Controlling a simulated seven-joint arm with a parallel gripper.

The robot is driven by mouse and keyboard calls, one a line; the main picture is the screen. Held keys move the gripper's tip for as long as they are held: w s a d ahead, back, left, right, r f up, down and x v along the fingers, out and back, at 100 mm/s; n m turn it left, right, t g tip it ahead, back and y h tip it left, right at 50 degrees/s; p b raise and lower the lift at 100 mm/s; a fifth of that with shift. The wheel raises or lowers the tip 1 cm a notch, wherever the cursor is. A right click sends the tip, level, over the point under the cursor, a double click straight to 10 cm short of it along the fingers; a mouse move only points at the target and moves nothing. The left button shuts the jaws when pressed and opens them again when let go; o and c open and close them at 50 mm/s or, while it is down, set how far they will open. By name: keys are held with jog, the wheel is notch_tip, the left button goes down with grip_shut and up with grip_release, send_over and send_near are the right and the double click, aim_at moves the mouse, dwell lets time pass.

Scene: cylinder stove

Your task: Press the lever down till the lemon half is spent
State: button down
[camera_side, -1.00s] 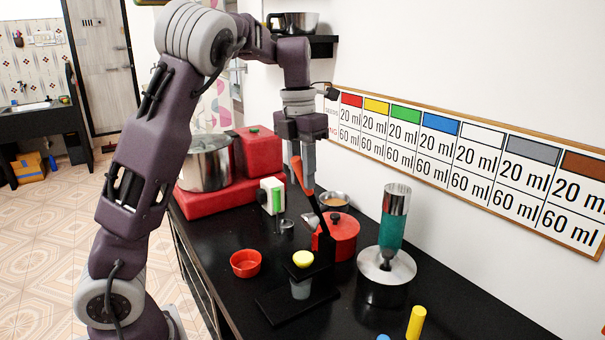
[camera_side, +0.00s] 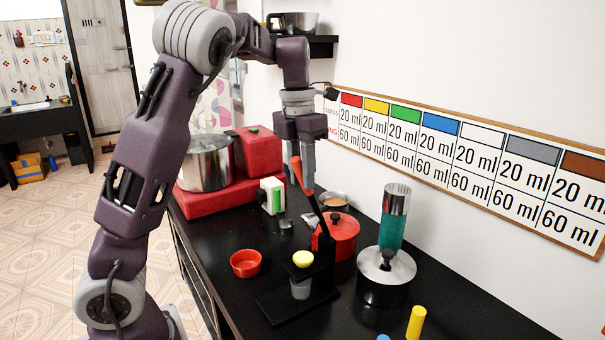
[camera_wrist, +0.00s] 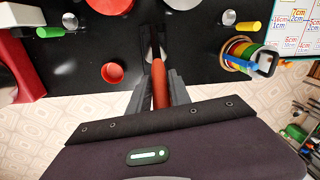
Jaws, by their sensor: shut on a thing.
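The lever (camera_side: 318,221) is a dark bar with an orange-red handle (camera_side: 303,176), tilted up above the black press (camera_side: 271,308). My gripper (camera_side: 305,178) is shut on the handle, which also shows between the fingers in the wrist view (camera_wrist: 160,88). The yellow lemon half (camera_side: 303,259) sits on the press, cut side not clearly visible. A small clear cup (camera_side: 300,289) stands beneath it. The lever's arm is raised well above the lemon half in the side view. The lemon half is not clear in the wrist view.
A red bowl (camera_side: 246,263) stands left of the press. A red lidded pot (camera_side: 343,238) is close behind the lever. A steel-lidded pot (camera_side: 386,272) and a yellow cylinder (camera_side: 415,323) stand to the right. A red stove (camera_side: 190,198) with a steel pot is at the back left.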

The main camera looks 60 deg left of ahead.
jog(key=shift+s+f+t, duration=0.15)
jog(key=shift+s+t, duration=0.15)
jog(key=shift+s, duration=0.15)
jog(key=s+f+t, duration=0.5)
jog(key=s, duration=0.2)
jog(key=shift+f, duration=0.2)
jog(key=c, duration=1.2)
grip_release()
jog(key=shift+r, duration=0.1)
